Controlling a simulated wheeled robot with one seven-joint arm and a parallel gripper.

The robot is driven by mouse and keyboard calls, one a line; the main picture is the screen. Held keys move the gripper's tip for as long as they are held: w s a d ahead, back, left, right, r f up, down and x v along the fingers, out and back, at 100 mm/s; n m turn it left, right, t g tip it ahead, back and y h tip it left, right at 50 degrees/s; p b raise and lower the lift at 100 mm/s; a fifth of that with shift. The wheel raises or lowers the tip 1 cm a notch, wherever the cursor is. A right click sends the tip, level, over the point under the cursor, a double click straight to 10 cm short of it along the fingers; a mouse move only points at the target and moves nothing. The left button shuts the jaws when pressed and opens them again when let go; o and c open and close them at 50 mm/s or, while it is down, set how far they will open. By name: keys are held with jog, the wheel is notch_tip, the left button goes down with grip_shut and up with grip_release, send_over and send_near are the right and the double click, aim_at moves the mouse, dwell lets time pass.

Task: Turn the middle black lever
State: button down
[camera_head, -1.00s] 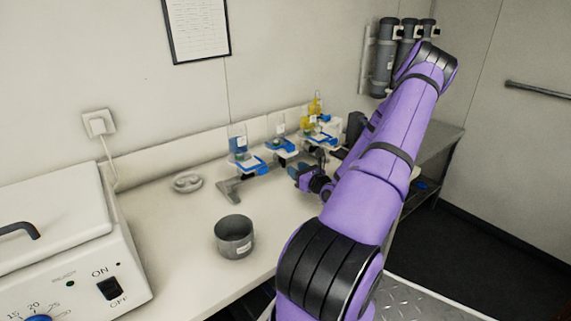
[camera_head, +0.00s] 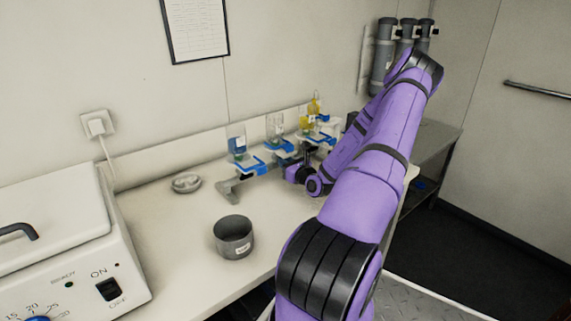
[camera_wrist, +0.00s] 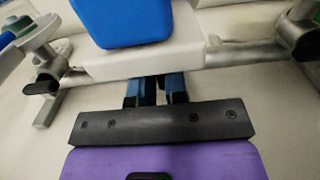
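A metal stand (camera_head: 229,187) on the bench carries a row of white platforms with blue parts and small glass vessels. In the wrist view, a black lever (camera_wrist: 40,85) shows at the left on the metal bar, and another black lever (camera_wrist: 308,46) at the right. The middle platform (camera_wrist: 135,66) with a blue block (camera_wrist: 120,20) is directly ahead of my gripper (camera_wrist: 156,90). The two fingers reach under this platform. Their tips are hidden, and dark shapes show between them. The middle lever cannot be made out clearly. My gripper also shows beside the stand in the head view (camera_head: 297,172).
A grey pot (camera_head: 234,238) stands on the bench in front of the stand. A small pale dish (camera_head: 186,182) lies left of the stand. A white device (camera_head: 70,240) with a switch fills the left. The bench between pot and stand is clear.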

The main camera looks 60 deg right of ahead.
jog(key=shift+m, duration=0.3)
jog(key=m, duration=0.3)
jog(key=shift+d+m, duration=0.1)
jog(key=shift+m, duration=0.3)
jog(key=m, duration=0.4)
jog(key=shift+s+d+f+m, duration=0.1)
jog(key=shift+m, duration=0.2)
jog(key=m, duration=0.4)
jog(key=shift+f, duration=0.1)
jog(key=m, duration=0.4)
jog(key=shift+f+m, duration=0.1)
jog(key=shift+m, duration=0.5)
jog(key=c, duration=1.1)
grip_release()
jog(key=shift+c, duration=0.2)
jog(key=v, duration=1.1)
jog(key=shift+d, duration=0.1)
